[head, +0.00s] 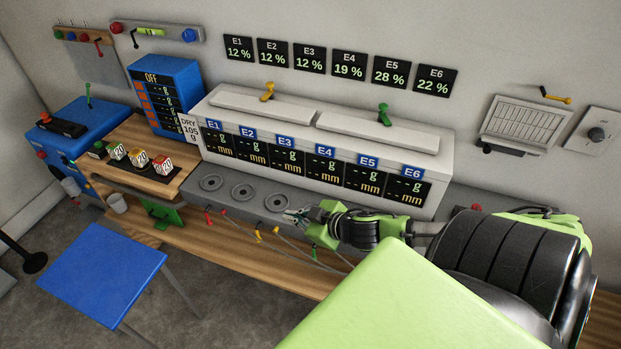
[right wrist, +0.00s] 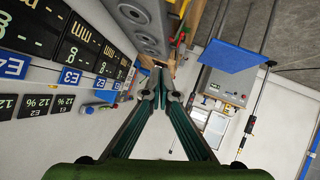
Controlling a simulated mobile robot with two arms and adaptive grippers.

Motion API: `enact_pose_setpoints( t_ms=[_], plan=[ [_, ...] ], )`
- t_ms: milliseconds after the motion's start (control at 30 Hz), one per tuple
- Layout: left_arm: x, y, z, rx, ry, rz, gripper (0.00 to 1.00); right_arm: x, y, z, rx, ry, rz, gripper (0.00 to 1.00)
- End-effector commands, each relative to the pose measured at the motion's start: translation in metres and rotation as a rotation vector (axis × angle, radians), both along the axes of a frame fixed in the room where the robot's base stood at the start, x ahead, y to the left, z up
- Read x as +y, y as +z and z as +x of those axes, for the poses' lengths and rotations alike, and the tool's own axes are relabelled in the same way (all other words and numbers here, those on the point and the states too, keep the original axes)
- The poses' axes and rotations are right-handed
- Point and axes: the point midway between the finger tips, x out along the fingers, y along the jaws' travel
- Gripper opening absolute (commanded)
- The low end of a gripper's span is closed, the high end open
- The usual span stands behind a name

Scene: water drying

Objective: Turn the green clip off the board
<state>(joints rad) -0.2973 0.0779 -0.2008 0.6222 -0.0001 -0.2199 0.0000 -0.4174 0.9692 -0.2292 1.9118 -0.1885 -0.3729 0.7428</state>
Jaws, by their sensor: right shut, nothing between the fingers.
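My right gripper (head: 297,215) is over the front of the grey shelf with round rings, in front of the white cabinet. In the right wrist view its fingertips (right wrist: 161,73) meet, with nothing between them. A small green clip-like lever (head: 313,254) hangs at the bench front just below the gripper, apart from it. Another green lever (head: 384,113) stands on top of the white cabinet (head: 430,146), and a third green one (head: 88,95) is above the blue box at the left. I cannot tell which is the task's clip. My left gripper is not in view.
Red levers (head: 208,216) and yellow levers (head: 258,234) with thin rods line the bench front. A blue stool (head: 92,275) stands on the floor at the left. Display boxes (head: 140,158) sit on a wooden shelf. My right arm covers the right side.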

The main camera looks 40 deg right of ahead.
Motion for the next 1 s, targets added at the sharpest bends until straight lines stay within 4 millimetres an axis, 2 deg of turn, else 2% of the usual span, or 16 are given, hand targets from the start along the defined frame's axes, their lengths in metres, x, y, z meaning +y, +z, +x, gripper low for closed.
enact_pose_setpoints(
  t_ms=[33,200,467,633,667,767,1000],
  plan=[
    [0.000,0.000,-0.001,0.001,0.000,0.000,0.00,0.020,-0.006,-0.012,0.026,-0.057,0.020,0.00],
    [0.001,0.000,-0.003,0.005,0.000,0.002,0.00,0.062,-0.021,-0.061,0.190,-0.204,0.020,0.00],
    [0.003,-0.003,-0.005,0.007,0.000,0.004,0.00,0.108,-0.034,-0.127,0.438,-0.268,0.042,0.00],
    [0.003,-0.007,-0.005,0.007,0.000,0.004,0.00,0.134,-0.053,-0.161,0.581,-0.262,0.071,0.00],
    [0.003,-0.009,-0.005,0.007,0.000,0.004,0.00,0.139,-0.060,-0.167,0.608,-0.259,0.077,0.00],
    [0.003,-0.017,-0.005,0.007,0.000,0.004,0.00,0.156,-0.097,-0.183,0.697,-0.242,0.094,0.00],
    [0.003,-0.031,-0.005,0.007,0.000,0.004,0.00,0.168,-0.186,-0.194,0.768,-0.223,0.097,0.00]
  ],
)
